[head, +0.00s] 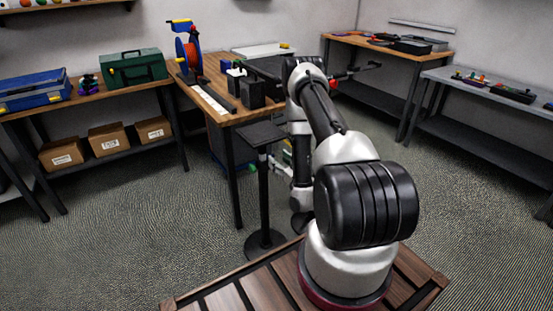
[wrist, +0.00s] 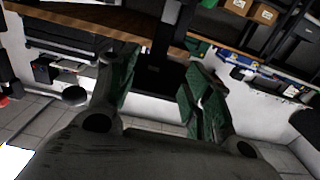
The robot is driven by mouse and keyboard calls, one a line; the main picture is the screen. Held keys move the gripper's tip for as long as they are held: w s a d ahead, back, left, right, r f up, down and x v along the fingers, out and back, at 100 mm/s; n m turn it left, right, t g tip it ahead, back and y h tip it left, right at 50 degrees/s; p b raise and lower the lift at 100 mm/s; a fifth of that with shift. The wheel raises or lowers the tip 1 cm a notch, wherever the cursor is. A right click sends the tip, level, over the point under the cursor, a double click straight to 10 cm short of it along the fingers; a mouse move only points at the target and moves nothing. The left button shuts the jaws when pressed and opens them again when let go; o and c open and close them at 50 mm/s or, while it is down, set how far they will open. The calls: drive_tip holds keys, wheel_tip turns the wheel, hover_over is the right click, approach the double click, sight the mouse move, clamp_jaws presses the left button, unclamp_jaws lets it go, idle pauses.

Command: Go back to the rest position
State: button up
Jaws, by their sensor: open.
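My gripper (wrist: 160,70) is open in the wrist view. Its two fingers with green pads are spread apart and nothing shows held between them. A dark upright shape and a table edge show beyond the gap. In the head view my arm rises from the wooden base and folds over in front of the middle workbench (head: 222,95). The fingers cannot be made out clearly in the head view, being hidden or too small behind the arm links.
A black stand (head: 263,185) stands close left of my arm. The workbench carries a cable reel (head: 188,50) and black blocks (head: 250,93). A left bench holds a green toolbox (head: 132,68), with cardboard boxes (head: 107,139) below. A grey bench (head: 460,80) stands right. Floor is open at left and right.

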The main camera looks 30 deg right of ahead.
idle(0.4)
drive_tip(key=s+a+f+g, duration=0.1)
drive_tip(key=s+f+g, duration=0.15)
drive_tip(key=f, duration=0.35)
drive_tip(key=s+f+g, duration=0.1)
drive_tip(key=f+g, duration=0.2)
drive_tip(key=f, duration=0.2)
drive_tip(key=s+d+f+g, duration=0.1)
drive_tip(key=s+f+g, duration=0.2)
drive_tip(key=s+g, duration=0.55)
drive_tip(key=s+a+r, duration=0.3)
drive_tip(key=s+r, duration=0.3)
drive_tip(key=r, duration=1.1)
drive_tip(key=s+a+r, duration=0.4)
drive_tip(key=s+r, duration=0.3)
drive_tip(key=r, duration=1)
drive_tip(key=s+a+r, duration=0.4)
drive_tip(key=s+r, duration=0.2)
drive_tip(key=r, duration=1.2)
drive_tip(key=shift+s+h, duration=0.3)
drive_tip(key=shift+s, duration=0.1)
